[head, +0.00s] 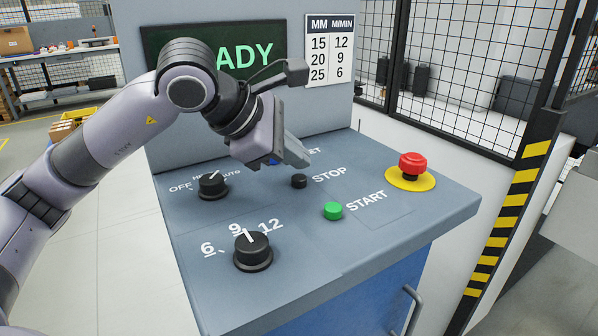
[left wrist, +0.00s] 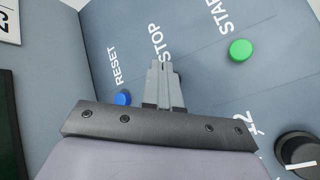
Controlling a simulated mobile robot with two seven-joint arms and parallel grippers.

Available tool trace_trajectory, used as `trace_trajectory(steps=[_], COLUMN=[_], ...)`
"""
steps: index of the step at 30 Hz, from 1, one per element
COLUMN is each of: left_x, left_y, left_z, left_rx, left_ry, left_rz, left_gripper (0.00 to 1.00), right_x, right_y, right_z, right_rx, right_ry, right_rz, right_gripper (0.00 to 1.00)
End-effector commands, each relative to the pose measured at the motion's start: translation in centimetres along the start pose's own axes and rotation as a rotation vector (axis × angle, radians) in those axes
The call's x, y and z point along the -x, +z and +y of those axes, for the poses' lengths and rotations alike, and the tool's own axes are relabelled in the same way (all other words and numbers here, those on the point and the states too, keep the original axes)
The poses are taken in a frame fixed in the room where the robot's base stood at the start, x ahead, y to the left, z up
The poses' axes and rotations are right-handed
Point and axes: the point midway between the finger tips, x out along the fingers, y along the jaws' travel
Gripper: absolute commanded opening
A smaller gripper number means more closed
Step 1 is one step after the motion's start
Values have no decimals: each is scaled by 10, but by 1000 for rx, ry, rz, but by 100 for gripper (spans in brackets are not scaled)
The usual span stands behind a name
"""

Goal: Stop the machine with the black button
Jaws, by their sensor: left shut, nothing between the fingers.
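The black STOP button (head: 299,181) sits on the sloping grey control panel, left of the word STOP. My left gripper (head: 303,162) is shut and empty, its fingertips just above and behind the black button in the head view. A gap seems to show between them, but I cannot tell for sure whether they touch. In the left wrist view the shut fingers (left wrist: 160,68) cover most of the black button; only a dark edge (left wrist: 180,75) shows at their right. My right gripper is in neither view.
A green START button (head: 333,211), a red emergency button (head: 411,165) on a yellow base, a mode knob (head: 212,186) and a numbered knob (head: 252,251) surround it. A blue RESET button (left wrist: 122,98) is close by. The screen (head: 255,55) is partly hidden, reading "ADY".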

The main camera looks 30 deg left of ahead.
Motion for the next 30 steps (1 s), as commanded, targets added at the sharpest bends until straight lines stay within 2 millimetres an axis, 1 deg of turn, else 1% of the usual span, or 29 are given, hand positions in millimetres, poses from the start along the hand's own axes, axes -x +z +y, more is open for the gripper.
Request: trace_trajectory(steps=[10,24,30], left_x=[2,33,35], left_y=[2,24,26], left_z=[2,24,26], left_rx=[0,0,1], left_ry=[1,1,0], left_rz=[-1,-1,0], left_gripper=[0,0,0], right_x=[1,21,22], right_y=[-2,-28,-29], right_z=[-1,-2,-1], right_rx=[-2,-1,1], right_ry=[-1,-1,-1], right_rz=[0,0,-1], right_gripper=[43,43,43])
